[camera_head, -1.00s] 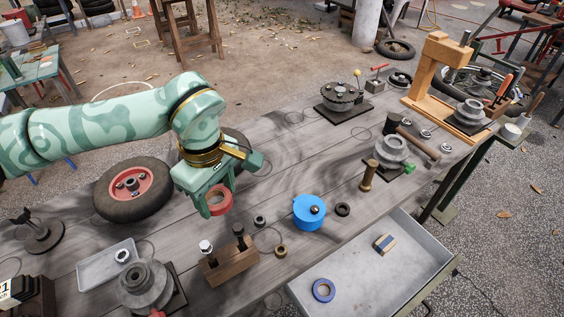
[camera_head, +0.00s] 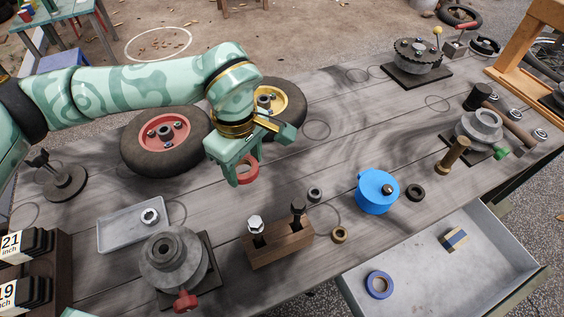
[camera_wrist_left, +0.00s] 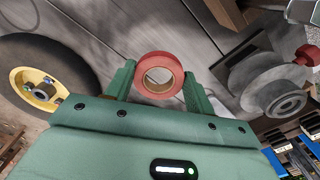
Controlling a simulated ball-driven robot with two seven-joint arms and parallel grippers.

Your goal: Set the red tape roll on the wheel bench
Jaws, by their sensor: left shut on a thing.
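The red tape roll (camera_head: 252,178) is held between the fingers of my left gripper (camera_head: 240,176). In the left wrist view the red tape roll (camera_wrist_left: 160,57) sits between the two green fingertips (camera_wrist_left: 156,80), with its hole facing the camera. The grey plank-topped bench (camera_head: 205,196) carries a red-hubbed wheel (camera_head: 140,154) and a yellow-hubbed wheel (camera_head: 294,97), and the roll is over bare planks in front of them. I cannot tell whether the roll touches the planks. My right gripper is not in view.
A wooden block with bolts (camera_head: 280,248), a grey tray (camera_head: 120,238) and a grey pulley (camera_head: 172,262) stand in front of the gripper. A blue round container (camera_head: 372,198) is to the right. An open drawer (camera_head: 420,285) holds a blue tape roll (camera_head: 379,285).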

